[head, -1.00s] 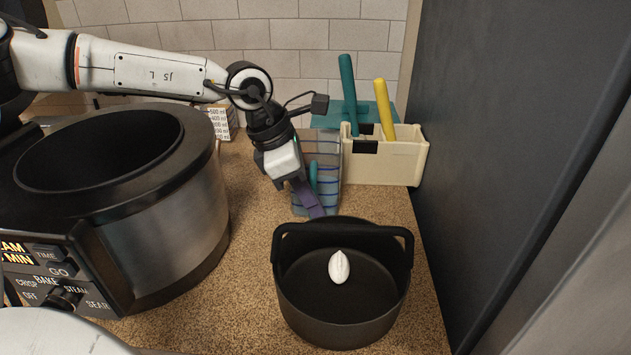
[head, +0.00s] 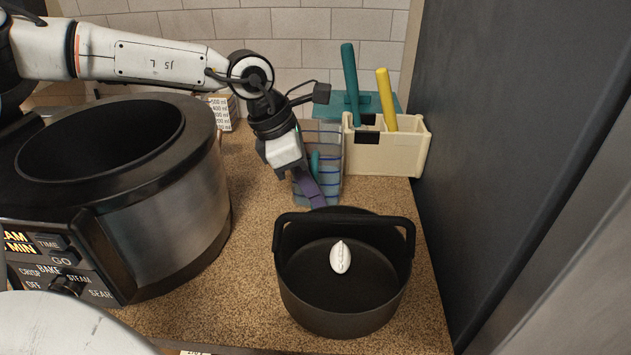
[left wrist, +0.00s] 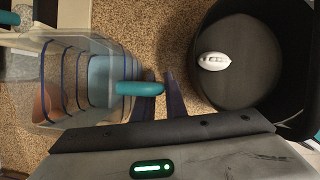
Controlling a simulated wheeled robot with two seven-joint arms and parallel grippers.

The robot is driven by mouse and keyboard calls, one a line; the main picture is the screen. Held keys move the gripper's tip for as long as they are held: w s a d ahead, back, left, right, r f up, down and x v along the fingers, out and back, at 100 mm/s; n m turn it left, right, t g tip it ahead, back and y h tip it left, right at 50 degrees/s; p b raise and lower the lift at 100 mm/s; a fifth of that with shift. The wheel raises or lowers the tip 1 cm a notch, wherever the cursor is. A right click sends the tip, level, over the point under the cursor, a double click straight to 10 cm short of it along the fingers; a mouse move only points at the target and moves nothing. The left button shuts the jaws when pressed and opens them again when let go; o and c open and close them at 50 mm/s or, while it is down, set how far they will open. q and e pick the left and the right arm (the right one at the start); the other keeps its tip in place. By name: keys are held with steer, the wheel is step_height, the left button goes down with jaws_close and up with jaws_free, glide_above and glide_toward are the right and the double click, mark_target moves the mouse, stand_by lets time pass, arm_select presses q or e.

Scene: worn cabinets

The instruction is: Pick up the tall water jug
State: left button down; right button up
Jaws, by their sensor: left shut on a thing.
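The tall water jug (head: 332,172) is clear with blue stripes and stands on the speckled counter, behind the black pot. Its teal handle (head: 315,162) faces my left gripper. My left gripper (head: 314,190) reaches down in front of the jug, with purple fingers at the handle. In the left wrist view the jug (left wrist: 72,85) is at the left, and its teal handle (left wrist: 130,88) runs to the fingers of my left gripper (left wrist: 160,92), which are shut on it. The arm and fingers hide part of the jug. My right gripper is not in view.
A black pot (head: 340,318) with a white oval object (head: 340,257) inside stands close in front of the jug. A cream bin (head: 393,158) with teal and yellow handles is behind right. A large cooker (head: 165,235) stands left. A dark panel (head: 510,130) bounds the right.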

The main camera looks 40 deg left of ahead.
arm_select(q)
steer(key=shift+r, duration=0.2)
steer(key=shift+r, duration=13.7)
steer(key=s+a+n+g+y+p, duration=0.1)
steer(key=s+a+n+y, duration=0.2)
steer(key=a+n, duration=0.7)
steer(key=s+a+n+g+y+p, duration=0.2)
steer(key=s+a+n+y, duration=0.2)
steer(key=a+n, duration=0.7)
steer(key=n+y, duration=0.1)
steer(key=n, duration=0.5)
steer(key=shift+a+r+p, duration=0.15)
steer(key=shift+r+p, duration=0.05)
steer(key=shift+p, duration=0.1)
steer(key=shift+w+r, duration=0.1)
